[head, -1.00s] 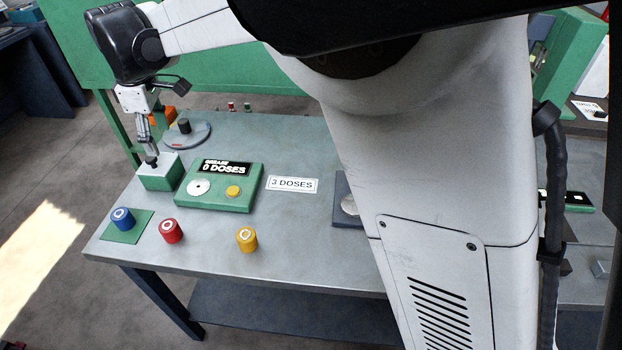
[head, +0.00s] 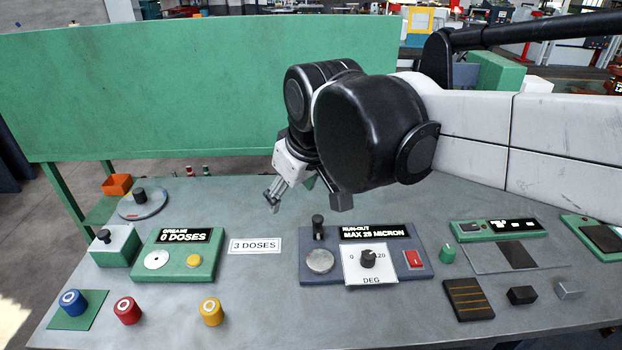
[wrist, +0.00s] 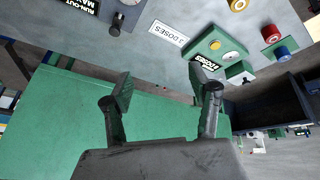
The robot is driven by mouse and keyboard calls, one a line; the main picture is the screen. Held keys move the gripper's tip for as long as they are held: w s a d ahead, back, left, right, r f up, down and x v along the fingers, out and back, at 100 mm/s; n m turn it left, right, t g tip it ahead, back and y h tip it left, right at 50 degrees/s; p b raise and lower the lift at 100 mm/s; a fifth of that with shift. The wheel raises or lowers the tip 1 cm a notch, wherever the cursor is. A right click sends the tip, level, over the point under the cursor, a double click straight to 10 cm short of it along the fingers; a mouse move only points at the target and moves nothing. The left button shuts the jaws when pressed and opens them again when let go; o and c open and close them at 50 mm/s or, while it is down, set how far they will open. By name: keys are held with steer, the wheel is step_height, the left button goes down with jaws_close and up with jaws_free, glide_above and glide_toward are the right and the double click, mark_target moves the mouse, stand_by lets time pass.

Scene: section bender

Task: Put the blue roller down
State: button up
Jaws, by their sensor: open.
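The blue roller (head: 73,302) stands upright on a green square pad (head: 103,300) at the table's front left corner. It also shows in the wrist view (wrist: 283,54) near the right edge, partly against the dark shelf. My gripper (head: 270,194) is open and empty, raised above the back middle of the table, well away from the roller. In the wrist view the two fingers of my gripper (wrist: 162,90) stand apart with nothing between them.
A red roller (head: 127,311) and a yellow roller (head: 211,312) stand right of the blue one. Behind are a green grease unit (head: 180,255) reading 0 doses and a 3 DOSES card (head: 254,246). A run-out unit (head: 368,262) stands at centre. A green panel (head: 170,90) rises behind.

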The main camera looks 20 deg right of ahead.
steer(key=s+d+f+m+t, duration=0.1)
steer(key=s+d+f+m, duration=0.1)
steer(key=s+d, duration=0.3)
steer(key=s+d+f+m+t+h, duration=0.1)
steer(key=s+d+f+m, duration=0.2)
steer(key=s+d+f, duration=0.1)
steer(key=shift+s+d+m, duration=0.3)
steer(key=shift+s+d, duration=0.15)
steer(key=shift+s, duration=0.35)
steer(key=shift+f, duration=0.1)
steer(key=shift+f+b, duration=0.6)
